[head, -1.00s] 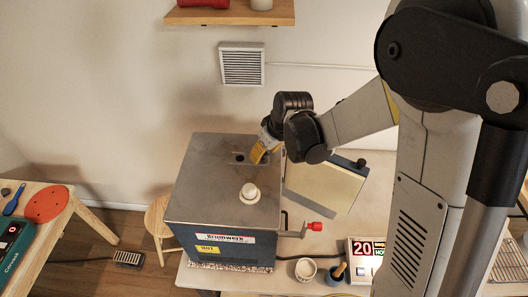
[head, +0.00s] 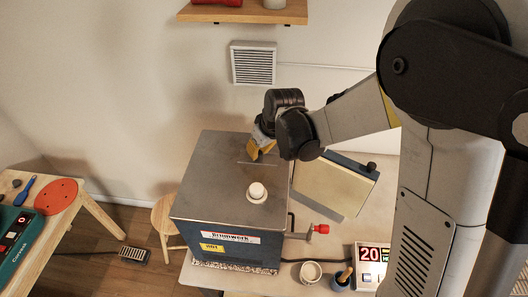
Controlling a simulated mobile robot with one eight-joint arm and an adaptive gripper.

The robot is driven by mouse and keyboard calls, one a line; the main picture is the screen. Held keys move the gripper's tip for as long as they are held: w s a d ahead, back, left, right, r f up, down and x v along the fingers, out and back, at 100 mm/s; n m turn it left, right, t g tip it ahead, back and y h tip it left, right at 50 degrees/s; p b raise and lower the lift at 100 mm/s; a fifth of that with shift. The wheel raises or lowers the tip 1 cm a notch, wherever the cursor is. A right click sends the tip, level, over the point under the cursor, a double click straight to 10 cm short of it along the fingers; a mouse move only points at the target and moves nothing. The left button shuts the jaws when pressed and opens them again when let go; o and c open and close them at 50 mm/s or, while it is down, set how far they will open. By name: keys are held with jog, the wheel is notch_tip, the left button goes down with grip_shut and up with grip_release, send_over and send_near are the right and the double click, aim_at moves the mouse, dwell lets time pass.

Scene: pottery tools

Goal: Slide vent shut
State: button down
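The vent (head: 243,161) is on the flat grey top of the blue kiln (head: 213,180), toward its back edge. Only a thin edge of it shows clearly. No dark opening is visible there, and my gripper hides part of the area. My gripper (head: 257,151), with yellow fingers, points down at the vent and is at or just above it. I cannot tell whether it touches the vent, or whether the fingers are apart.
A white plug (head: 257,190) stands up from the kiln top in front of the vent. A red-handled crank (head: 321,229) sticks out at the kiln's right. A cup (head: 310,271), a mortar (head: 340,279) and a display box (head: 370,262) are on the table.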

jog(key=c, duration=1.6)
grip_release()
jog(key=shift+a, duration=0.1)
jog(key=o, duration=0.4)
jog(key=shift+w+a+f, duration=0.1)
jog(key=shift+a, duration=0.1)
jog(key=shift+d, duration=0.15)
jog(key=shift+r, duration=0.25)
jog(key=v, duration=1.1)
jog(key=shift+r, duration=0.3)
